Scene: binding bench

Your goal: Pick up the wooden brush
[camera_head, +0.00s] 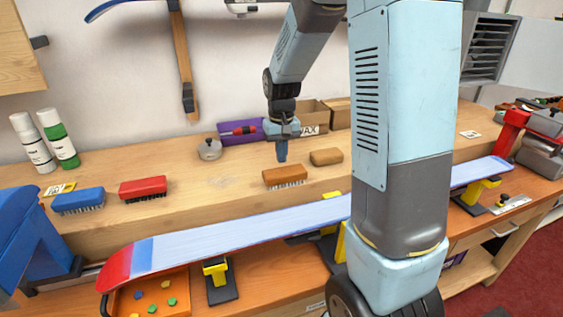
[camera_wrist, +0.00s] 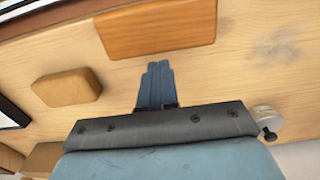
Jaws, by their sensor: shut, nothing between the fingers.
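The wooden brush (camera_head: 285,176) lies on the raised wooden shelf of the bench, orange-brown on top with bristles below. In the wrist view its smooth top (camera_wrist: 155,28) is at the upper middle, cut off by the picture's edge. My gripper (camera_head: 282,157) points down above the shelf, just behind the brush in the head view. In the wrist view the blue fingers of my gripper (camera_wrist: 158,66) are together and empty, with their tips close to the brush's near edge. I cannot tell whether they touch it.
A tan block (camera_head: 326,157) lies right of the brush. Red (camera_head: 143,188) and blue (camera_head: 78,200) brushes lie left. A round tin (camera_head: 210,149), purple box (camera_head: 238,132) and cardboard box (camera_head: 312,116) stand behind. A long ski (camera_head: 250,225) runs along the front.

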